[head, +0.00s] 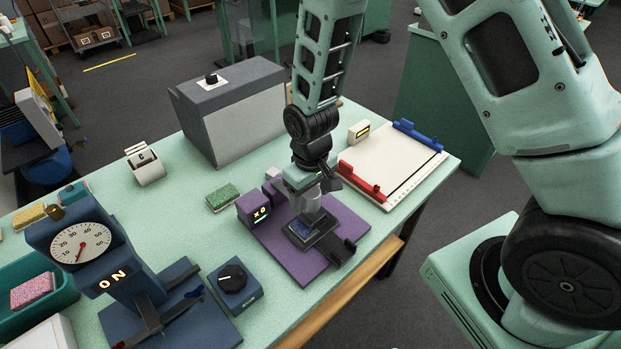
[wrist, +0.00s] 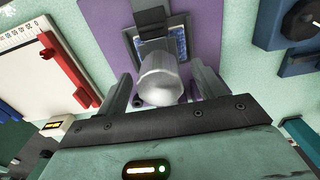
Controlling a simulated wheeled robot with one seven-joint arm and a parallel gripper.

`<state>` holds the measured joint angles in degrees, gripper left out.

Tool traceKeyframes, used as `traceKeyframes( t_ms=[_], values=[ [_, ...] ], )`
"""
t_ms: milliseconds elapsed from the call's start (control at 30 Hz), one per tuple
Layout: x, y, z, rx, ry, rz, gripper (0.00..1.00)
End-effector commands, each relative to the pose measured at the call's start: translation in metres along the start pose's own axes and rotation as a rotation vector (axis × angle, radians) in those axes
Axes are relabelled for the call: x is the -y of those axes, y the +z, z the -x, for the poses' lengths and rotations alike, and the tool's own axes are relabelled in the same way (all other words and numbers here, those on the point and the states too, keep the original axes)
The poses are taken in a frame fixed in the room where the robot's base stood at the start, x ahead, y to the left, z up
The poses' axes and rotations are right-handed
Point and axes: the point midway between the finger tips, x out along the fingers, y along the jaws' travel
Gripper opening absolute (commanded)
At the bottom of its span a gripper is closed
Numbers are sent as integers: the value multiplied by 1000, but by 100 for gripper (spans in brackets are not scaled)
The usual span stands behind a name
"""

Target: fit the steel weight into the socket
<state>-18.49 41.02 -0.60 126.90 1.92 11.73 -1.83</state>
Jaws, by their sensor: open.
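The steel weight (wrist: 161,80) is a smooth grey cylinder in the wrist view, between the two fingers of my gripper (wrist: 162,92). The fingers are open on either side of it, with a gap visible at the left finger. In the head view my gripper (head: 309,192) points down over a purple board, and the weight (head: 309,207) shows partly under it. A dark-framed plate with a blue face (head: 301,232) lies at the weight's foot; it also shows in the wrist view (wrist: 178,42). Whether this plate is the socket, and how the weight's base sits, I cannot tell.
The purple board (head: 291,262) has a small lit display box (head: 254,207) and a black block (head: 343,247). A blue dial box (head: 235,284) and a blue gauge stand (head: 85,246) are left. A white board with a red clamp (head: 362,182) is right. A grey box (head: 232,112) stands behind.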

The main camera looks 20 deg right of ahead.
Motion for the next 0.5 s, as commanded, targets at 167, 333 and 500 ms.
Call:
traceKeyframes(
  t_ms=[167, 333, 500],
  values=[
    [0, -2, 17, -6, 0, 0, 69],
    [0, -2, 47, -9, 0, 0, 69],
    [0, -2, 81, -9, 0, 0, 69]
  ],
)
